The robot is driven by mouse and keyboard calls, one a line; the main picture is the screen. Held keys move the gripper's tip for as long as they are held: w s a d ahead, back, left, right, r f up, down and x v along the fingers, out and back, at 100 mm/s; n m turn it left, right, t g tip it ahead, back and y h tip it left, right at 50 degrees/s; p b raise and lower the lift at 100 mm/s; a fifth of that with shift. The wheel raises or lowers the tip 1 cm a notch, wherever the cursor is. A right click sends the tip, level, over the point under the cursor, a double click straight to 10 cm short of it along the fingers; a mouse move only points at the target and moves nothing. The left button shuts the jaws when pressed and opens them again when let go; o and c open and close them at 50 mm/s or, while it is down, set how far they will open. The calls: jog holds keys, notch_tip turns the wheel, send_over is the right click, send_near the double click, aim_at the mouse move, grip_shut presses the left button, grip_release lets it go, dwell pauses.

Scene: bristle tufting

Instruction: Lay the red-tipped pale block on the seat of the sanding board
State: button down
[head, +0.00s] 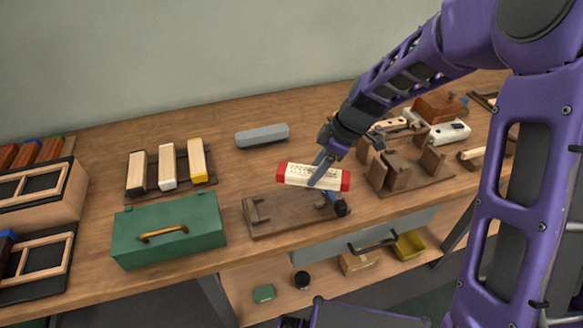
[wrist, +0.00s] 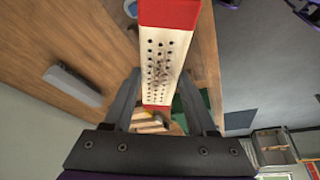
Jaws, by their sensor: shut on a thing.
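The red-tipped pale block (head: 297,174) is held in the air, lying nearly level with its red ends to left and right. My gripper (head: 322,178) is shut on it, right of its middle in the head view. In the wrist view the block (wrist: 170,42) runs between my two fingers (wrist: 155,98), showing rows of dark holes and some dark marks. A flat brown board (head: 285,222), which looks like the sanding board, lies on the bench below the block. It has a small raised stop at its left end; my gripper and the block hide part of its far side.
A green toolbox (head: 190,222) stands left of the board. A rack of pale blocks (head: 167,170) and a grey bar (head: 262,135) lie behind. A brown fixture with uprights (head: 410,172) stands close on the right. The bench's front edge is just in front of the board.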

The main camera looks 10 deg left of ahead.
aim_at(304, 170)
jog(key=a+n, duration=0.2)
jog(key=s+a+n+g, duration=0.1)
jog(key=a+n, duration=0.1)
jog(key=a+r+n+g, duration=0.1)
jog(key=a+n, duration=0.1)
jog(key=shift+s+h+b, duration=0.2)
jog(key=shift+h+b, duration=0.1)
jog(key=shift+b, duration=0.05)
jog(key=shift+d+f+b, duration=0.1)
jog(key=shift+f+b, duration=1.3)
jog(key=shift+f, duration=0.95)
jog(key=shift+f+b, duration=0.2)
jog(key=shift+b, duration=0.1)
jog(key=shift+f+b, duration=1.35)
jog(key=shift+f, duration=0.55)
jog(key=shift+f, duration=0.35)
grip_release()
jog(key=shift+p+v, duration=2.4)
jog(key=shift+v, duration=1.6)
